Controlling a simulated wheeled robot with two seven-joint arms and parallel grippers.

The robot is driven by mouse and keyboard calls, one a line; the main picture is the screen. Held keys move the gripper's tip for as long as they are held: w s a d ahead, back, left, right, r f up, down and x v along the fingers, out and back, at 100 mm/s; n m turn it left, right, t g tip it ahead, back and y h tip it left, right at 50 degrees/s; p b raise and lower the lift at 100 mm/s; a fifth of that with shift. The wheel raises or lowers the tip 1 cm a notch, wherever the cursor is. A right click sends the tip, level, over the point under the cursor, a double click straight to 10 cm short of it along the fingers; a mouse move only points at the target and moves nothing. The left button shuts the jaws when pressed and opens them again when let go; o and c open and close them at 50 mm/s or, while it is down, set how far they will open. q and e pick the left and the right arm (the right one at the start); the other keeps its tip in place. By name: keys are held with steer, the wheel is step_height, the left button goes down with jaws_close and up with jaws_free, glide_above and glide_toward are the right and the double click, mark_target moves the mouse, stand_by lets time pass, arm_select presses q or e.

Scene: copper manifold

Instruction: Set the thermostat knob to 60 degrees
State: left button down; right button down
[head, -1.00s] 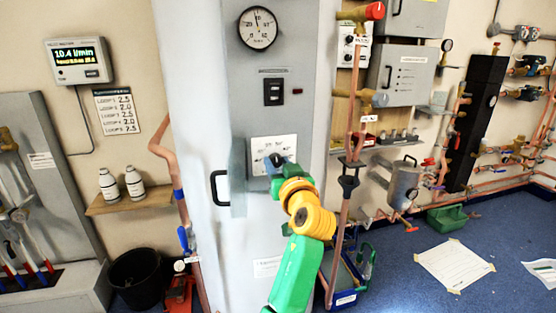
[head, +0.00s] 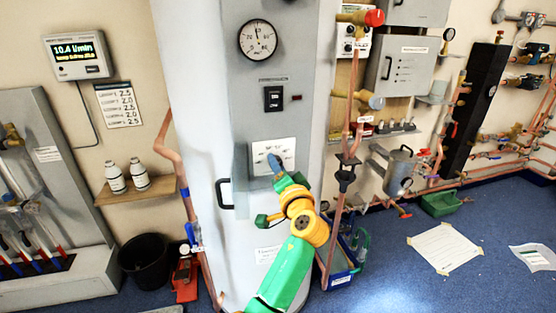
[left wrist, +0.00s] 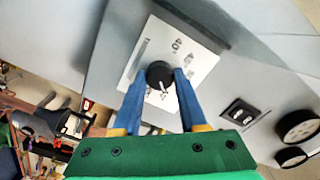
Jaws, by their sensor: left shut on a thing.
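The thermostat's white dial plate (head: 290,150) is on the front of the tall grey cabinet, below a black switch. The left wrist view shows the plate (left wrist: 197,62) tilted, with a printed 40 legible and other marks too small to read. The round black thermostat knob (left wrist: 159,73) stands out from the plate. My left gripper (left wrist: 160,80) is shut on the knob, one blue finger on each side. In the head view my left gripper (head: 275,163) covers the knob, so its setting cannot be read. My right gripper is not in view.
A round gauge (head: 257,40) and the black switch (head: 273,98) are above the dial. A black door handle (head: 223,193) stands out to its left. A copper pipe (head: 346,150) runs upright close to the right of my arm.

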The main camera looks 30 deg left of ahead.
arm_select(q)
steer(key=shift+m+p, duration=0.5)
steer(key=shift+m, duration=0.3)
steer(key=shift+f, duration=0.1)
steer(key=shift+c, duration=2.2)
jaws_free()
steer(key=b+v, duration=0.1)
steer(key=v, duration=0.6)
